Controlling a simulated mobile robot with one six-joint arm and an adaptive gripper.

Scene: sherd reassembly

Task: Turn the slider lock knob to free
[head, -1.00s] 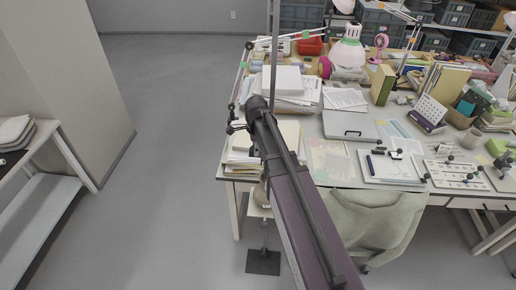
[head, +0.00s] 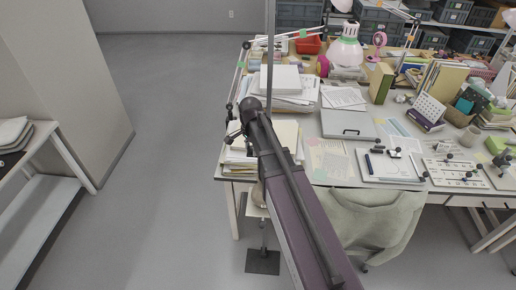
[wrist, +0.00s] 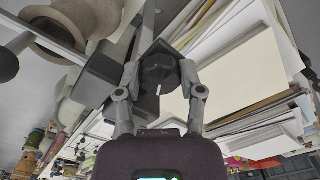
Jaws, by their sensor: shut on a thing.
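In the wrist view, a dark faceted knob (wrist: 158,72) with a short white mark sits between the two fingers of my gripper (wrist: 161,80). The fingers are shut on it from both sides. A dark grey block (wrist: 104,66) and a grey bar (wrist: 148,22) show behind the knob. In the head view, a thin grey upright post (head: 271,50) rises behind my arm. Its square dark foot (head: 262,262) stands on the floor. I cannot tell which setting the white mark points to.
A crowded desk (head: 335,180) lies behind and to the right, with paper stacks (head: 287,82) close to my arm. A jointed lamp arm (head: 240,75) is just left of the post. A draped chair (head: 370,220) stands in front. The floor at left is clear.

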